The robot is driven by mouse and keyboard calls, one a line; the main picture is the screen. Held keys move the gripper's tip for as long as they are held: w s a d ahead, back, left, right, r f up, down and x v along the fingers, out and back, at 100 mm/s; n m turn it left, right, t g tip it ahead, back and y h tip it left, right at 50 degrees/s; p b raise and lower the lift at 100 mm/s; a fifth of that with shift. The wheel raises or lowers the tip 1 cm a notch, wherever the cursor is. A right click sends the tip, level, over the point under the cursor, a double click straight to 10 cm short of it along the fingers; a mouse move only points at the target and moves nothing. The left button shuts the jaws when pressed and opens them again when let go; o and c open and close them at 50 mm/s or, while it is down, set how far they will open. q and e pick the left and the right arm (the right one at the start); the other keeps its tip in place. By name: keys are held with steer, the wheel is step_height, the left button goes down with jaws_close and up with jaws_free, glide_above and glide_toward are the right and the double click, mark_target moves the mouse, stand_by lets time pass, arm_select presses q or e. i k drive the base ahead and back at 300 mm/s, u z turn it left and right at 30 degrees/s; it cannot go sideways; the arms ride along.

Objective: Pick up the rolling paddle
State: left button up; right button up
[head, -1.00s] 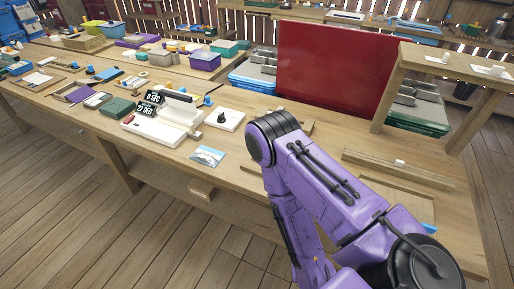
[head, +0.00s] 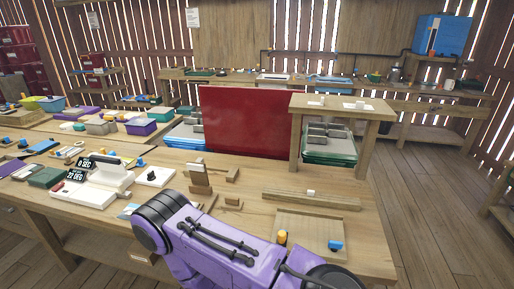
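I cannot tell for certain which thing is the rolling paddle. Small wooden pieces stand on the workbench (head: 255,180), among them an upright wooden block (head: 200,180) in front of the red panel. A flat wooden board (head: 308,226) lies at the bench's front right, with a yellow-topped peg (head: 282,238) and a blue piece (head: 335,245) on or beside it. My purple arm crosses the bottom of the head view and hides part of the bench's front edge. Neither gripper shows.
A large red panel (head: 245,122) stands on the bench's far side. A raised wooden shelf (head: 345,107) stands right of it, over green trays (head: 330,150). A white device (head: 95,190) and several small items crowd the left. Open floor (head: 430,200) lies to the right.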

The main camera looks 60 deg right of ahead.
mark_target(230, 203)
steer(key=k, duration=0.2)
steer(key=z, duration=1.1)
